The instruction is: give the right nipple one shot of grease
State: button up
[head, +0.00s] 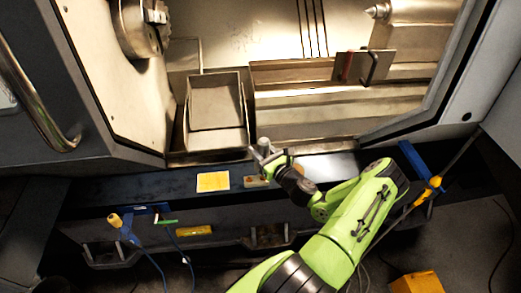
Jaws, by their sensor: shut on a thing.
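My gripper (264,155) is near the middle of the head view, at the front sill of the lathe opening. It is shut on a small grey cylindrical thing (263,145), largely covered by the fingers; I cannot tell whether it is a grease tool. No grease nipple can be made out at this size, left or right. A yellow-handled tool (432,187) is at a blue holder (414,160) on the right. Another tan-handled tool (115,220) is at the left blue bracket (130,228), with a blue hose below.
A metal bin (217,115) stands inside the lathe, left of my gripper. The chuck (142,27) is upper left and the pointed centre (377,11) upper right. A yellow note (213,181) lies on the front ledge. A yellow box (416,284) is on the floor.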

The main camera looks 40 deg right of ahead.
jog(key=shift+r, duration=0.2)
notch_tip(320, 180, up, 6)
jog(key=p, duration=0.5)
jog(key=shift+p, duration=0.35)
jog(key=shift+f, duration=0.1)
dwell(0.4)
jog(key=a+r+n+g+y+p, duration=0.3)
jog(key=a+r+n+y, duration=0.3)
jog(key=a, duration=0.7)
jog(key=a+r+n+g+y+p, duration=0.4)
jog(key=a+y, duration=0.6)
jog(key=a, duration=0.3)
jog(key=shift+a+r+n+g+y+p, duration=0.2)
jog(key=shift+r+n+g+y+p, duration=0.1)
jog(key=shift+r+n+p, duration=0.65)
